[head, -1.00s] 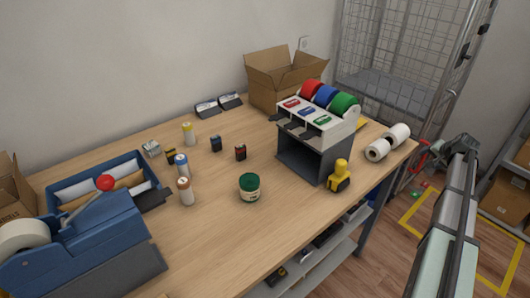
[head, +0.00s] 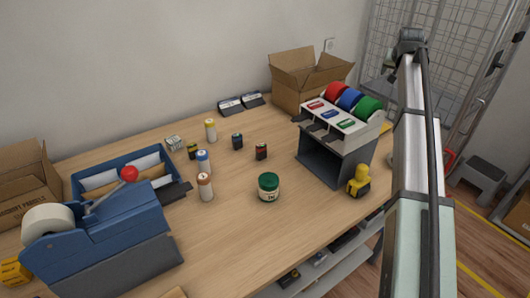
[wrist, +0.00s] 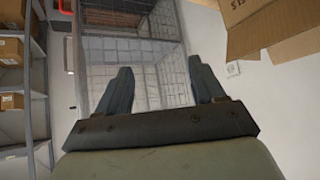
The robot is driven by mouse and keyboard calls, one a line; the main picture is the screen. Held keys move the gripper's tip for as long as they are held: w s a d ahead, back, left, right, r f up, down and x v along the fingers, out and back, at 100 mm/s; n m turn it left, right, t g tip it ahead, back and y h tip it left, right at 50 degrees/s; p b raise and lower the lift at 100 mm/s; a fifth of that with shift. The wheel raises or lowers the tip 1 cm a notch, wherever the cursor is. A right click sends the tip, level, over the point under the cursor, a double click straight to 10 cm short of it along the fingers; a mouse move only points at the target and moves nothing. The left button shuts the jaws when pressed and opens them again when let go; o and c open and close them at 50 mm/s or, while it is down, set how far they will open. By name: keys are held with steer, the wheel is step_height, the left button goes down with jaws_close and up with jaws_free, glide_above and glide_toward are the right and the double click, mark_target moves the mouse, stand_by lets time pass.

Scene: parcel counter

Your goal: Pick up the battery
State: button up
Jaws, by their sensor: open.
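Several small dark battery-like items stand on the table in the head view: one black and blue (head: 237,141), one black and red (head: 261,151), and one black and yellow (head: 193,151). I cannot tell which one is the battery. My gripper (wrist: 162,82) shows in the wrist view with its two fingers wide apart and nothing between them. In the head view my arm rises at the right, beyond the table's right side; the fingers cannot be made out there.
White cylinders with yellow (head: 211,130), blue (head: 203,162) and orange (head: 206,187) parts stand near the dark items. A green-lidded jar (head: 268,187), tape dispenser (head: 100,225), label-roll stand (head: 335,150), yellow tool (head: 359,182) and open box (head: 306,80) surround them. The table's front middle is clear.

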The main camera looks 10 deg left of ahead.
steer(key=a+r+n, duration=0.2)
steer(key=a+r, duration=0.6)
steer(key=a, duration=0.5)
steer(key=n+g+y, duration=0.5)
steer(key=n, duration=0.4)
glide_above(262, 145)
steer(key=s+d, duration=0.3)
step_height(262, 145, down, 20)
steer(key=x, duration=0.7)
steer(key=shift+w+f, duration=0.1)
steer(key=shift+f, duration=0.3)
steer(key=shift+s+x, duration=0.15)
steer(key=shift+x, duration=1.2)
steer(key=shift+s+x, duration=0.15)
steer(key=shift+x, duration=1.2)
steer(key=shift+c, duration=0.3)
steer(key=c, duration=1)
